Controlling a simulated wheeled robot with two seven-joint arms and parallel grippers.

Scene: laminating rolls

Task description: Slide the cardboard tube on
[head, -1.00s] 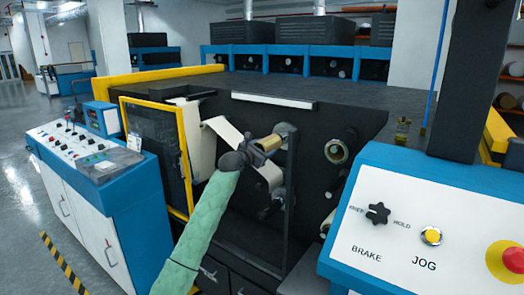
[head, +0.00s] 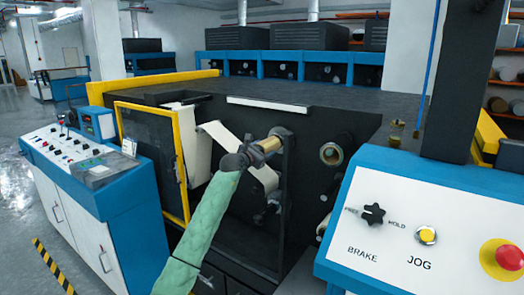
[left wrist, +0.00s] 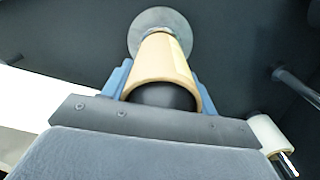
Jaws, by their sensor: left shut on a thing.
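The tan cardboard tube (head: 267,146) is in my left gripper (head: 250,153), at the front of the black machine. In the left wrist view, the blue fingers of the left gripper (left wrist: 160,72) lie on both sides of the tube (left wrist: 163,58). The tube's far end is in line with a round grey flange (left wrist: 160,22) and its shaft, with a bit of metal showing between them. The tube's near opening is dark, so I cannot tell how far the shaft reaches inside. My right gripper is not in view.
A white web (head: 226,142) runs behind the tube. Another spindle (head: 331,153) with a gold-coloured ring is to the right. A yellow-framed guard door (head: 147,150) stands left. A control panel (head: 400,215) with brake knob and jog button is at the right front.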

